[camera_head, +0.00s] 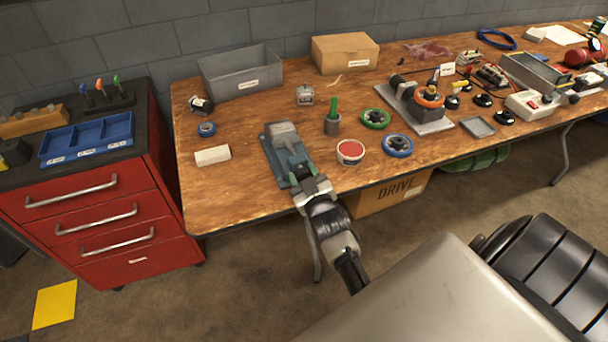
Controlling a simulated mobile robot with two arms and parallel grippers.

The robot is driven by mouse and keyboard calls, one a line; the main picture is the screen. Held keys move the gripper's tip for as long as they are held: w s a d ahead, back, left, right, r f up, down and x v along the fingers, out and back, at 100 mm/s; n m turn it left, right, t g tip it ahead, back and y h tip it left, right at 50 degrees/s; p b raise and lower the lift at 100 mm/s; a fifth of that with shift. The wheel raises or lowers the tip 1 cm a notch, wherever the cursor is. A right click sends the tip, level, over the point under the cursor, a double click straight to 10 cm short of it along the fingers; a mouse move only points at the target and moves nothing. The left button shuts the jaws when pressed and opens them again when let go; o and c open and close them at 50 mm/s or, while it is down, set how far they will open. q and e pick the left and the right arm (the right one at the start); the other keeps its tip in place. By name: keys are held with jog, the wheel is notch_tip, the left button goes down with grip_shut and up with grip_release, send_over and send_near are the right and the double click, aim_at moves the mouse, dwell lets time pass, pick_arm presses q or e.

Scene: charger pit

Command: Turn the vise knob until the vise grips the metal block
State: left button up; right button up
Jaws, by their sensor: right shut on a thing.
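The blue-green vise (289,164) lies near the front edge of the wooden workbench, with its long body running from back to front. A light grey blocky piece (282,131) is at its far end; I cannot tell whether this is the metal block or a jaw. My right gripper (312,189) is at the near end of the vise, at the bench edge, shut on the vise knob. The gripper hides the knob almost wholly. The gap between the jaws is too small to make out. My left gripper is out of view.
A red-lidded tin (350,151), a cup with a green handle (332,121) and a small grey weight (305,94) stand close to the vise. A red drawer cabinet (95,205) stands left of the workbench (240,195).

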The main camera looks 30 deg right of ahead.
jog(key=shift+f, duration=0.1)
jog(key=o, duration=0.9)
jog(key=shift+s, duration=0.1)
jog(key=v, duration=1)
jog(key=shift+s+a, duration=0.2)
jog(key=shift+s, duration=0.1)
